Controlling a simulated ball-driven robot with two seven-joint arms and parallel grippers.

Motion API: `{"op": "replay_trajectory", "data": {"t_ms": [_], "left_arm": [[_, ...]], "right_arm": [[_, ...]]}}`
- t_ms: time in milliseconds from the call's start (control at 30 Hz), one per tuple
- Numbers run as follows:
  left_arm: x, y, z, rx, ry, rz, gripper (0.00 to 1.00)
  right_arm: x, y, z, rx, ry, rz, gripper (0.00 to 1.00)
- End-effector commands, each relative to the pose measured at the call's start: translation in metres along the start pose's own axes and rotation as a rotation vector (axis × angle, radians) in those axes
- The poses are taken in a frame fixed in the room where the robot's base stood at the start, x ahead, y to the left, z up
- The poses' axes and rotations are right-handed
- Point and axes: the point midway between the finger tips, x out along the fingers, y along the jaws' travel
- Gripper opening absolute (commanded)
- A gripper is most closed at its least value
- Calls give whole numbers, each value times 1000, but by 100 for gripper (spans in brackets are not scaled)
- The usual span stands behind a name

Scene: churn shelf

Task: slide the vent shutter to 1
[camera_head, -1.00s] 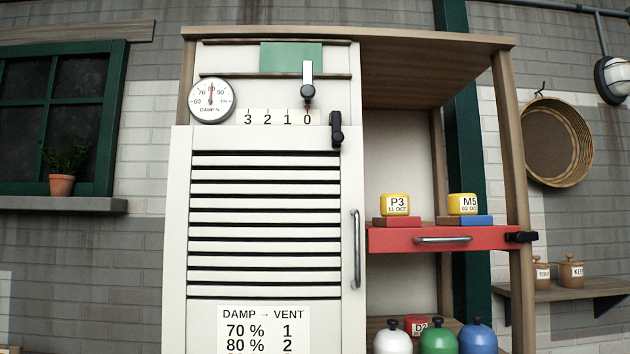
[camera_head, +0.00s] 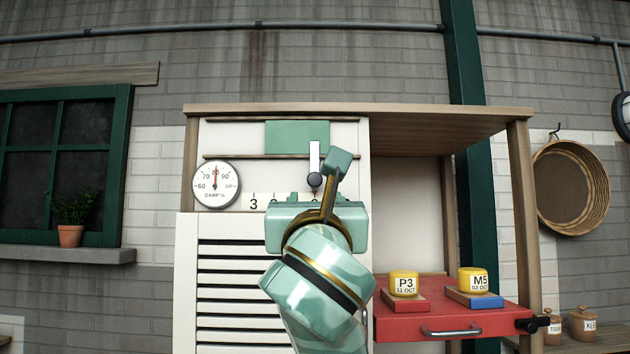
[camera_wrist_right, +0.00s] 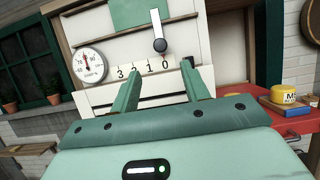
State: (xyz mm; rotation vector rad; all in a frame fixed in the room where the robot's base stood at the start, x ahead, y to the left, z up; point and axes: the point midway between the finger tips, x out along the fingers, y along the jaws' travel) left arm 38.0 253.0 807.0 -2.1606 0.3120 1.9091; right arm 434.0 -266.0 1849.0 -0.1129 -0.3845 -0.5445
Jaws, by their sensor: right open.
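The vent shutter is a green panel (camera_head: 290,137) in rails at the top of the pale cabinet. In the right wrist view the knob (camera_wrist_right: 160,46) is above the 0 of the scale strip (camera_wrist_right: 144,69), which reads 3 2 1 0. My right gripper (camera_wrist_right: 163,82) is open and empty, its fingers pointing at the cabinet just below the knob. In the head view my right gripper (camera_head: 315,190) covers most of the scale. My left gripper is not in view.
A round damp gauge (camera_head: 216,185) left of the scale reads about 80. The louvred door (camera_head: 225,285) is below.

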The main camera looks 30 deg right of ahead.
Motion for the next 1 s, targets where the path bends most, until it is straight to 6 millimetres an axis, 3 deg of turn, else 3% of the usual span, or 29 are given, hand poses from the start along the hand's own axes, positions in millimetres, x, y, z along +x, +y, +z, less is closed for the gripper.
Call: {"op": "replay_trajectory", "data": {"t_ms": [300,500,700,1000], "left_arm": [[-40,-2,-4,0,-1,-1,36],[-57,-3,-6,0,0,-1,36],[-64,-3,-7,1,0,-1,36],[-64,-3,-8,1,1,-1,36]], "right_arm": [[83,-1,4,-1,6,-3,46],[123,-1,2,1,4,-1,46],[142,0,0,3,3,-1,46],[144,0,-2,4,2,0,46]]}}
